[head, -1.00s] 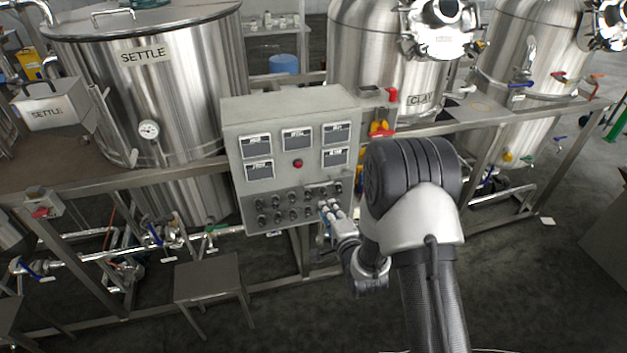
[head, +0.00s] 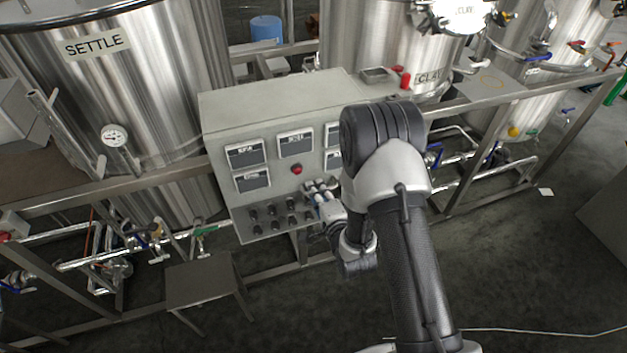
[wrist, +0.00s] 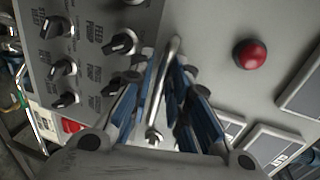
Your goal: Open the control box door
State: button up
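The grey control box (head: 222,180) stands in front of the tanks in the head view, its door looking shut. Its front carries display panels, a red button (head: 297,169) and rows of black knobs. In the wrist view a slim metal handle (wrist: 163,88) runs along the door face (wrist: 215,65), between the knobs and the red button (wrist: 250,54). My gripper (wrist: 161,72) is at the handle, with one blue-padded finger on each side. The fingers look apart, and contact with the handle is not clear. In the head view my gripper (head: 314,189) is partly hidden at the box's lower right.
A steel SETTLE tank (head: 160,90) is at the left and a CLAY tank (head: 350,45) behind the box. A steel rail (head: 480,103) runs beside the box. A small metal stool (head: 205,282) stands below at the left. Open floor lies at the lower right.

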jog(key=shift+w, duration=0.1)
grip_shut()
dwell(0.7)
